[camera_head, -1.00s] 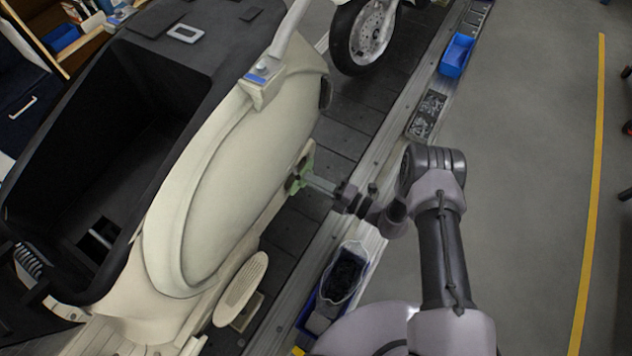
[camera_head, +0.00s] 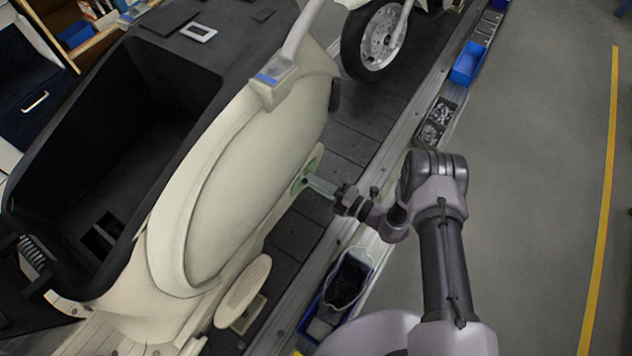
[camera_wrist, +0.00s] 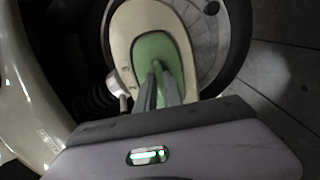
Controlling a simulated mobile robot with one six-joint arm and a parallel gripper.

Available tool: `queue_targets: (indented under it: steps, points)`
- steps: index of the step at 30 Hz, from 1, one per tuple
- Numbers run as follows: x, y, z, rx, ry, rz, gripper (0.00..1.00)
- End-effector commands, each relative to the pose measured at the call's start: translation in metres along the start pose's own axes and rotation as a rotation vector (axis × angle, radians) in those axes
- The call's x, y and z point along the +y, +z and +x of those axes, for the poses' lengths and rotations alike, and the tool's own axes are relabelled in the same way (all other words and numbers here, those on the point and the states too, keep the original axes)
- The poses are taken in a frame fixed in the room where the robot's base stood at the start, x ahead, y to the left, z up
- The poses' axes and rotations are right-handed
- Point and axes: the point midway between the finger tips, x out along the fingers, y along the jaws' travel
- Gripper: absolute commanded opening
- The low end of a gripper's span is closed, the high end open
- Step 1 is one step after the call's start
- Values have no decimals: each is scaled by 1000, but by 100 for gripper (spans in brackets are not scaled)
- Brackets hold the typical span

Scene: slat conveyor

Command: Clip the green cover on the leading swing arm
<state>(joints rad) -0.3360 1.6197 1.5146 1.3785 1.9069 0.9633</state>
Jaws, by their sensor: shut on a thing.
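The green cover (camera_wrist: 152,48) is between my gripper's fingertips in the wrist view, inside the outline of the cream swing arm end (camera_wrist: 121,35). The fingers hide its lower middle. I cannot tell whether it is fully seated. In the head view only a small part of the green cover (camera_head: 298,183) shows, against the cream swing arm (camera_head: 315,158) below the scooter's side panel. My gripper (camera_head: 309,182) reaches it from the right and is shut on it. It also shows in the wrist view (camera_wrist: 158,72).
The cream scooter body (camera_head: 245,170) stands on the dark slat conveyor (camera_head: 345,145), close to my gripper. Another scooter's wheel (camera_head: 378,40) is farther up. A blue bin (camera_head: 468,62) and a parts tray (camera_head: 438,118) line the conveyor edge. The grey floor (camera_head: 540,150) at right is clear.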

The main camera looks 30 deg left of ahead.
Motion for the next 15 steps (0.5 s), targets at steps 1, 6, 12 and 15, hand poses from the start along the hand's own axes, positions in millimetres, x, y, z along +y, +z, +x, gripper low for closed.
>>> queue_targets:
  steps: [1,6,12,15]
  points:
    - [0,0,0,0,0,0,0]
    - [0,0,2,0,0,0,0]
    - [0,0,2,0,0,0,0]
    - [0,0,2,0,0,0,19]
